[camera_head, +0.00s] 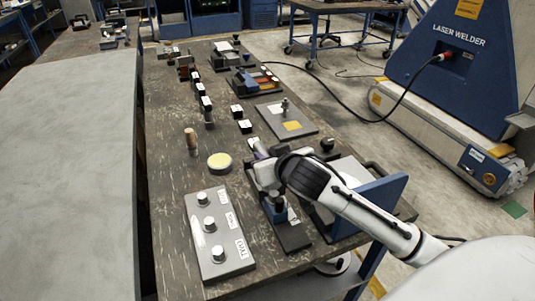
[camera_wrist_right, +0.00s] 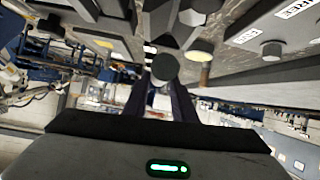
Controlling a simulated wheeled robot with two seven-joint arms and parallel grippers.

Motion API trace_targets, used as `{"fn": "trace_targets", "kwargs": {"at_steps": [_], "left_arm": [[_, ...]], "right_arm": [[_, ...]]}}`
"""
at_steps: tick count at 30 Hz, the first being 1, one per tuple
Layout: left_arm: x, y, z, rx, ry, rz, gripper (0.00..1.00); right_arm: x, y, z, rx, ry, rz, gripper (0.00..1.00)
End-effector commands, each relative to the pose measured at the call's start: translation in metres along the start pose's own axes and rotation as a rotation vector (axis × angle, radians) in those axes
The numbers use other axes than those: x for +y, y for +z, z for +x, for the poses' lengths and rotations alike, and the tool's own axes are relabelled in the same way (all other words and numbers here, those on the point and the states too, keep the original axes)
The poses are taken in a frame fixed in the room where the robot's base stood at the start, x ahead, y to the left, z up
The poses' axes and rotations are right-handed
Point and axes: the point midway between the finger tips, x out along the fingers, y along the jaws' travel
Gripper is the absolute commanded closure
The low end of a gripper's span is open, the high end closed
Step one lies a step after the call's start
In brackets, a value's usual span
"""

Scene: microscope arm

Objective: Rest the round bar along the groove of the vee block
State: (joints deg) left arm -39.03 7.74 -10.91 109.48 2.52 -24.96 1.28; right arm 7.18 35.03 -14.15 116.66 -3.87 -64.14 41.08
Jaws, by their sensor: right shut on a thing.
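My right gripper (camera_head: 258,158) is over the middle of the workbench, beyond the knob panel. In the right wrist view its two dark fingers (camera_wrist_right: 172,100) are closed around the round bar (camera_wrist_right: 165,67), whose dark grey round end faces the camera. In the head view the gripper and arm largely hide the bar. A dark angular block (camera_wrist_right: 178,20) shows beyond the bar in the right wrist view; it may be the vee block, but its groove is not clear. I cannot tell whether bar and block touch. My left gripper is out of view.
A grey panel with three knobs (camera_head: 219,251) lies at the near left. A yellow-topped disc (camera_head: 219,161) and a brown peg (camera_head: 191,139) stand beyond it. A dark base with a blue piece (camera_head: 280,209) is below my wrist. Bare workbench (camera_head: 168,185) lies left.

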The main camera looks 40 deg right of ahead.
Motion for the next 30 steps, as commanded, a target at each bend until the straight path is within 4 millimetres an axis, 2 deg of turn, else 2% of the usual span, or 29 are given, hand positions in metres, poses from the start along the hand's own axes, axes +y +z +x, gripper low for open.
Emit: {"fn": "trace_targets", "kwargs": {"at_steps": [16, 29, 30], "left_arm": [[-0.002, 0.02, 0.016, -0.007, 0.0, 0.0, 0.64], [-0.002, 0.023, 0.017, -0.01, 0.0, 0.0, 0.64], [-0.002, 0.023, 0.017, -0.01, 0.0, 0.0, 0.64]], "right_arm": [[-0.002, 0.033, 0.018, 0.006, 0.001, 0.001, 1.0], [-0.003, 0.037, 0.021, 0.007, 0.0, 0.0, 1.0], [-0.003, 0.037, 0.021, 0.007, 0.0, 0.0, 0.72]]}}
